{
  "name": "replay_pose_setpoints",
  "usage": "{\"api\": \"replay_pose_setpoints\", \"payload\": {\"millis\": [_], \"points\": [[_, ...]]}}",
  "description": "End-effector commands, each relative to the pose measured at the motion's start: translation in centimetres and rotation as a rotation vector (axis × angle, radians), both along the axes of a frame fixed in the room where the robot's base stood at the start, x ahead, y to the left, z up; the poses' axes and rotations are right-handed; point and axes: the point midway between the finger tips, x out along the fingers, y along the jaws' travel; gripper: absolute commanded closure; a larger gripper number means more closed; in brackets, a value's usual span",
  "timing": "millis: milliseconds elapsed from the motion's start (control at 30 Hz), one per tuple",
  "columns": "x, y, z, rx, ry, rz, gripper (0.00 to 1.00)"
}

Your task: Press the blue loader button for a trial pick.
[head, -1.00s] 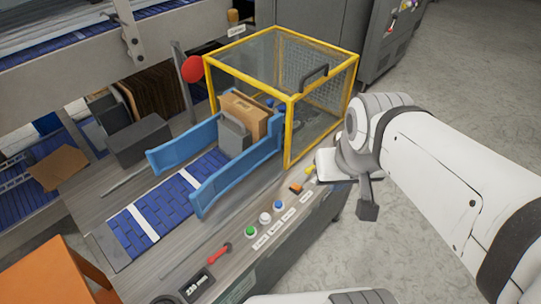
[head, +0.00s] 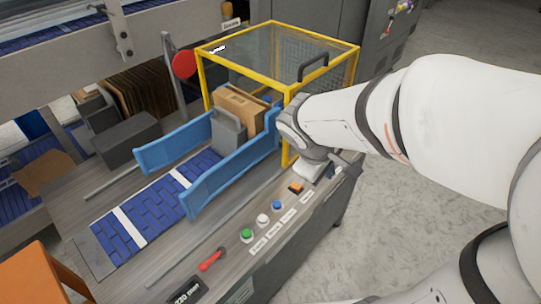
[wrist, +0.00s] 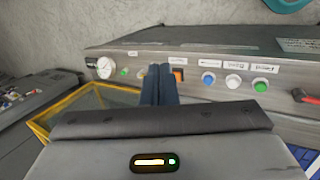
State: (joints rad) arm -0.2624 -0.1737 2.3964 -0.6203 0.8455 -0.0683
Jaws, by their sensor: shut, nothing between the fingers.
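The blue button (head: 277,205) is on the panel along the front edge of the machine, between a white button (head: 262,219) and an orange switch (head: 296,188). It also shows in the wrist view (wrist: 208,79), to the right of the fingers. My gripper (wrist: 160,68) is shut and empty, its two dark fingers side by side. Its tips show just left of the orange switch in the wrist view, apart from the blue button. In the head view my wrist is by the far end of the button row, and my fingertips cannot be made out.
A green button (head: 246,235) and a red lever (head: 211,259) continue the row. A yellow-framed guard cage (head: 286,110) stands close beside my arm. Blue guide rails (head: 225,180) flank the belt, with a cardboard box (head: 240,105) between them. A gauge (wrist: 104,67) sits left of my fingers.

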Motion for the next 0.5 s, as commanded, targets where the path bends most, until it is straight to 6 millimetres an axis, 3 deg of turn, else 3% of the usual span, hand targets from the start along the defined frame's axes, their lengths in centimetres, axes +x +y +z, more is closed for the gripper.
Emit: {"api": "replay_pose_setpoints", "payload": {"millis": [33,200,333,500], "points": [[1.5,1.1,-3.3,-0.07,0.024,0.104,1.0],[6.1,4.8,-9.1,-0.287,0.064,0.435,1.0],[8.5,7.9,-12.5,-0.406,0.079,0.634,1.0],[9.9,10.3,-14.6,-0.487,0.084,0.774,1.0]]}}
